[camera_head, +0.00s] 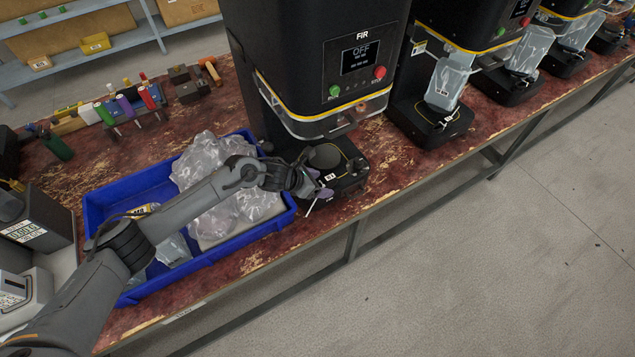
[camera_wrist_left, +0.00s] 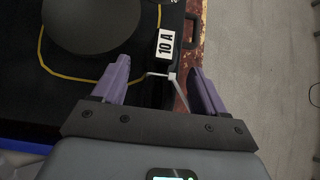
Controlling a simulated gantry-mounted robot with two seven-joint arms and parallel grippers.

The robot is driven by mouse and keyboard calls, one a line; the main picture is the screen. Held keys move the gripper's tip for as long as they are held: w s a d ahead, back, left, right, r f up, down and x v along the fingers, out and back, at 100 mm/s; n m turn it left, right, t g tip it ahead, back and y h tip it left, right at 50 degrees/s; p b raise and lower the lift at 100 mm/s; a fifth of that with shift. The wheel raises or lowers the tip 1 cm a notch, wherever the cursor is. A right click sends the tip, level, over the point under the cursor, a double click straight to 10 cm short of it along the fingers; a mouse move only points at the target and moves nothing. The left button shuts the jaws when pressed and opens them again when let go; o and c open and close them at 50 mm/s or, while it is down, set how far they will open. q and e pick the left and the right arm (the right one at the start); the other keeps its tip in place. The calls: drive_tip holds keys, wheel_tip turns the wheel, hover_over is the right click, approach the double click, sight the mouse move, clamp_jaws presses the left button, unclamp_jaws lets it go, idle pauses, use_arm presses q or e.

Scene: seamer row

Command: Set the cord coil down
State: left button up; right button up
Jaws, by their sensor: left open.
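My left gripper (camera_head: 319,184) is open at the front edge of the FIR machine's black base (camera_head: 345,186). In the left wrist view its two purple fingers (camera_wrist_left: 160,70) stand apart. A thin white strip (camera_wrist_left: 172,76), like a cable tie, shows between them. A thin yellow line or cord (camera_wrist_left: 62,72) runs over the black base, around a dark round plate (camera_wrist_left: 92,22); the strip begins near its end, beside a "10 A" label (camera_wrist_left: 166,44). I cannot make out a separate cord coil. My right gripper is not in view.
A blue tray (camera_head: 100,205) with clear plastic bags (camera_head: 215,170) lies under my left arm. More black machines (camera_head: 445,65) stand along the bench to the right. The bench's front edge is close to the gripper.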

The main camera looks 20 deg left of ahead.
use_arm(q)
drive_tip(key=shift+r, duration=0.1)
drive_tip(key=shift+s+a+r, duration=0.1)
drive_tip(key=shift+r, duration=0.05)
drive_tip(key=p+v, duration=0.2)
drive_tip(key=v, duration=0.8)
drive_tip(key=s+d+n+t+y, duration=0.1)
drive_tip(key=s+d+n+t, duration=0.1)
drive_tip(key=s+d+n, duration=1.4)
drive_tip(key=s+a+f+n+g+y, duration=0.1)
drive_tip(key=s+a+n+g+y, duration=0.1)
drive_tip(key=s+a+n, duration=0.5)
drive_tip(key=s+a+f+n+g+y, duration=0.2)
drive_tip(key=s+a+n, duration=0.5)
drive_tip(key=n, duration=1.1)
drive_tip(key=shift+s+f+n+g, duration=0.4)
drive_tip(key=shift+s+g, duration=0.3)
drive_tip(key=shift+s, duration=0.25)
drive_tip(key=shift+a+r, duration=0.1)
